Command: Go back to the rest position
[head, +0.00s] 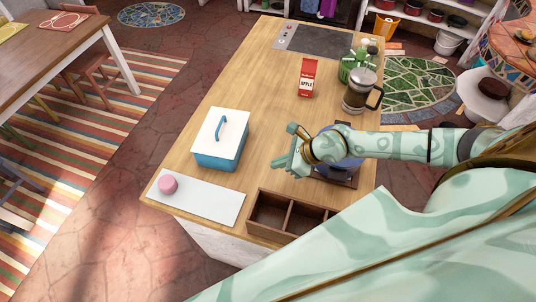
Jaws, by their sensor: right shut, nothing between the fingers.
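My right gripper (281,160) is over the middle of the wooden counter (262,100), at the end of my pale green arm that comes in from the right. It is shut and empty, to the right of a blue box with a white lid and blue handle (221,138), with a gap between them. A dark item with a blue part (340,172) lies beneath my right forearm and is mostly hidden. My left gripper is not in view.
A wooden divided tray (284,216) sits at the counter's near edge. A pink round piece (168,184) rests on a white board (205,201) at the near left. A red apple carton (307,78) and a French press (360,92) stand farther back. The counter's middle is clear.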

